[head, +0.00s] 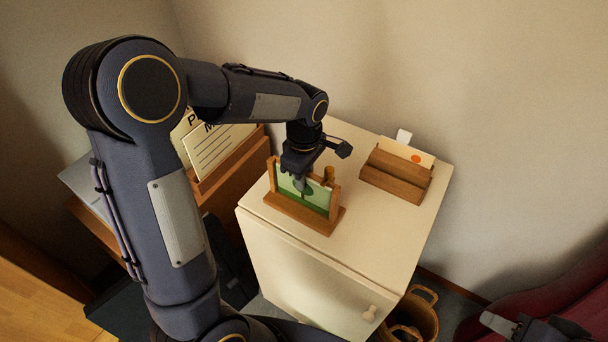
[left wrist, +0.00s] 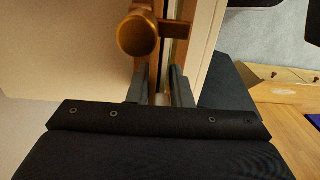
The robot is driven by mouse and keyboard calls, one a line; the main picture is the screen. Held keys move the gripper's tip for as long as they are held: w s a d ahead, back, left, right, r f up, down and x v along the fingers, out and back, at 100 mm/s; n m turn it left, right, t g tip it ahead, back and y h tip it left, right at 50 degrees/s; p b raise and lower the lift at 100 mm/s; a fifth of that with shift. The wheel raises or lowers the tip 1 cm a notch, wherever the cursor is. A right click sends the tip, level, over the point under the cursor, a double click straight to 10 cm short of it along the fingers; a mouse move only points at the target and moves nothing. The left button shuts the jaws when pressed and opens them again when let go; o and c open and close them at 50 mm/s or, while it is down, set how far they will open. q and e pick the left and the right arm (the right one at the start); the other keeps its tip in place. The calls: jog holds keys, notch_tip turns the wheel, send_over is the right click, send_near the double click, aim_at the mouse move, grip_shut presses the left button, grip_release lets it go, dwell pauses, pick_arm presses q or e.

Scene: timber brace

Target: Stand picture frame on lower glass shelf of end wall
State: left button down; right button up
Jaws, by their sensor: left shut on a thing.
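The picture frame (head: 315,197) has a green and white picture between wooden posts on a wooden base. It stands upright on top of a cream cabinet (head: 385,228), near its front left edge. My left gripper (head: 302,187) reaches down from above and is shut on the frame's upper edge. In the left wrist view the frame (left wrist: 178,45) shows edge-on between the two fingers, with a round wooden knob beside it. My right gripper (head: 520,327) is partly in view at the bottom right, its jaws unclear. No glass shelf shows in either view.
A wooden letter holder (head: 395,178) with cards stands at the cabinet's back right. A wooden rack with large printed sheets (head: 220,145) is to the left. A wicker basket (head: 415,315) sits on the floor by the cabinet. The cabinet top's right front is clear.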

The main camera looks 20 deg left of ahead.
pick_arm(q)
jog(key=shift+f, duration=0.1)
jog(key=c, duration=1.3)
grip_release()
